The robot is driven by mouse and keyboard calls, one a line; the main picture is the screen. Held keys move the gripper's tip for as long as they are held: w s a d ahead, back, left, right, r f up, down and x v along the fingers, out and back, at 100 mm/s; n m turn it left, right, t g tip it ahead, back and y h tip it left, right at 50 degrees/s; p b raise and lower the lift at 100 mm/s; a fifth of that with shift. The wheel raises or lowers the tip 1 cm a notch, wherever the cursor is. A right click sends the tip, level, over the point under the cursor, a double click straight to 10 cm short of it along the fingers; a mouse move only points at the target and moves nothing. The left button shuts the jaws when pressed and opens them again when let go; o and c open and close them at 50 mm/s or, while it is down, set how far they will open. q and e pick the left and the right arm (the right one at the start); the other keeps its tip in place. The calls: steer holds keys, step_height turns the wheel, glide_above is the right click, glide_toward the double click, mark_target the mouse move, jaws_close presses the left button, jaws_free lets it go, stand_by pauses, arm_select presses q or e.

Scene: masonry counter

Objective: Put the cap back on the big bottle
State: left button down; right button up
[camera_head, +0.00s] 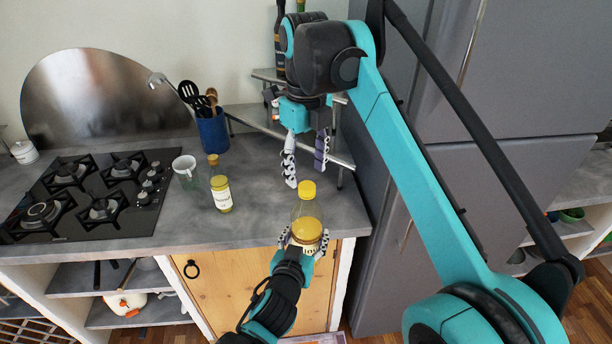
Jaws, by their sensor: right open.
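The big bottle (306,227), clear with yellow-orange contents, stands upright at the front edge of the counter, near its right end. A yellow cap (307,189) sits at the top of its neck; I cannot tell whether it is fully seated. My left gripper (303,245) comes from below, with its fingers around the lower part of the bottle on both sides. My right gripper (306,171) is open above and slightly behind the cap, fingers pointing down, apart from it and with nothing between them.
A smaller labelled bottle (221,196), a cork-topped bottle (214,161) and a glass mug (185,169) stand to the left. Behind are a blue utensil holder (213,133) and a corner rack (262,127). A black hob (95,195) lies further left. Counter between is clear.

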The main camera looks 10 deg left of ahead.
steer(key=shift+r, duration=0.6)
steer(key=shift+c, duration=0.5)
